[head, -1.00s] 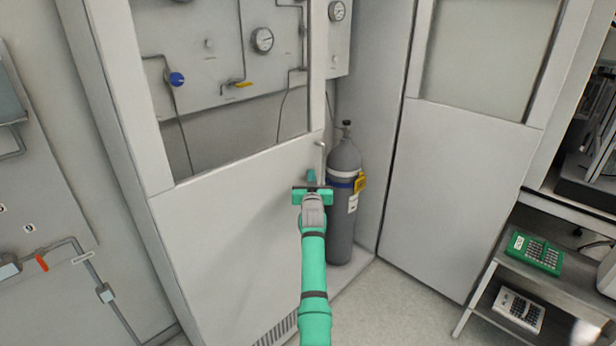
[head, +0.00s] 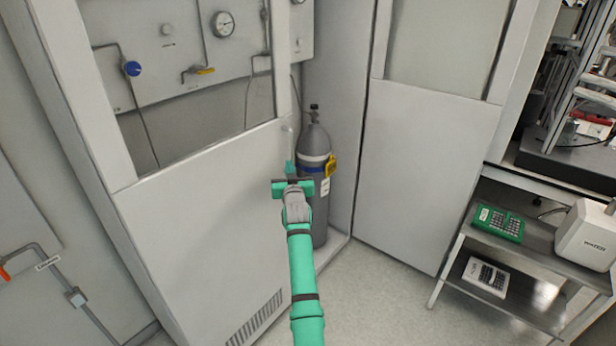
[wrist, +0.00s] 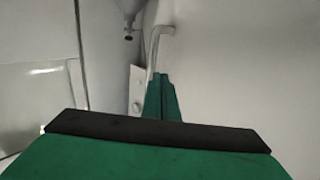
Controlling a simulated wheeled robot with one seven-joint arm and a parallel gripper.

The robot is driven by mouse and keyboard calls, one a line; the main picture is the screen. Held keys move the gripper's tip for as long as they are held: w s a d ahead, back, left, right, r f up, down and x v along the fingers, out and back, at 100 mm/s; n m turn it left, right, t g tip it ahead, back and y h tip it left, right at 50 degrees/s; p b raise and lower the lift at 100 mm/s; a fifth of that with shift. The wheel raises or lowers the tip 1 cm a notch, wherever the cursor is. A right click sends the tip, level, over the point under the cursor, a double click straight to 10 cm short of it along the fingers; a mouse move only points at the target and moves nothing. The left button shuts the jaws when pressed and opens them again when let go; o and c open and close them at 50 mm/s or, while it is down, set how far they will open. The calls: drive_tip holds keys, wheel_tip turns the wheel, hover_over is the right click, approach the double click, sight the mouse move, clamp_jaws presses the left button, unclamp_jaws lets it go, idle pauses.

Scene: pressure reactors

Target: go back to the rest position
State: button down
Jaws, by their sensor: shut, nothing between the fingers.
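My gripper (head: 290,170) is at the end of my teal arm, in the middle of the head view, in front of the grey fume cupboard door (head: 215,215). In the wrist view its fingers (wrist: 162,88) are together with nothing between them. A curved metal door handle (wrist: 156,45) shows just beyond the fingertips in the wrist view. I cannot tell whether the fingers touch it. The grey gas cylinder (head: 315,190) stands behind and to the right of my gripper, partly covered by it.
A two-level metal trolley (head: 530,245) stands at the right, with a green rack (head: 499,222), a white rack (head: 485,277) and a white device (head: 588,236). A closed panel (head: 415,170) is behind. The floor (head: 385,285) between door and trolley is clear.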

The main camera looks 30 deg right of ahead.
drive_tip(key=s+d, duration=0.4)
drive_tip(key=s, duration=0.4)
drive_tip(key=shift+d+f, duration=0.15)
drive_tip(key=shift+d, duration=0.25)
